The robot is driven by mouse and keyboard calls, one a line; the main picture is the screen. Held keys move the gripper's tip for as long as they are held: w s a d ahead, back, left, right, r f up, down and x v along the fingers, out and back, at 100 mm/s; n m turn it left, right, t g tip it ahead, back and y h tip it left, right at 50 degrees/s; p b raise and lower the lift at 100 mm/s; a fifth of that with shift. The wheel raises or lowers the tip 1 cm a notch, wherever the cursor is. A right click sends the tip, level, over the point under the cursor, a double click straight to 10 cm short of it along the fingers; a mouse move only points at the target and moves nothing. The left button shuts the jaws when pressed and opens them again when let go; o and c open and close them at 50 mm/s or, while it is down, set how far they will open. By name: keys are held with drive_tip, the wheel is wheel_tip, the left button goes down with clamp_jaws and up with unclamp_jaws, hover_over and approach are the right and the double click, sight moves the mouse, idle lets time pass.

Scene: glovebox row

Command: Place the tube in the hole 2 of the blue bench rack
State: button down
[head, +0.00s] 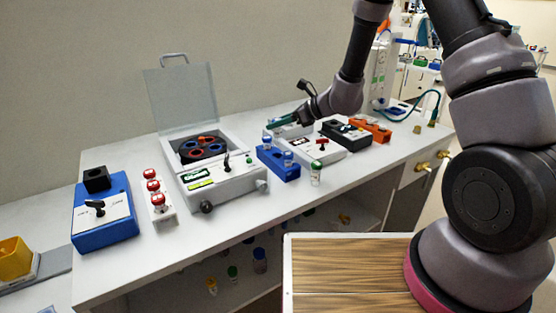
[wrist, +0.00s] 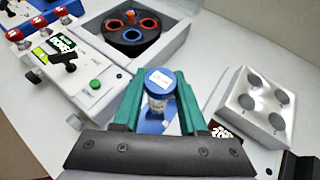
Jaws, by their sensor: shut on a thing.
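My gripper (wrist: 158,105) has green fingers on both sides of an upright tube (wrist: 158,90) with a blue cap and is shut on it. In the head view my gripper (head: 272,123) is over the bench, close to the far end of the blue bench rack (head: 280,174). Part of the blue rack also shows below the tube in the wrist view (wrist: 150,126). I cannot tell whether the held tube's lower end is in a hole. The hole numbers are unreadable.
An open-lidded centrifuge (head: 222,180) stands left of the rack. A white device (head: 318,150) with a red knob is close on its right. A green-capped tube (head: 316,174) stands near the bench's front edge. A grey four-hole block (wrist: 228,107) is right of the fingers.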

wheel_tip(320, 180, down, 9)
drive_tip(key=shift+a+r, duration=0.1)
idle(0.3)
drive_tip(key=shift+c, duration=2.2)
unclamp_jaws()
drive_tip(key=shift+f, duration=0.2)
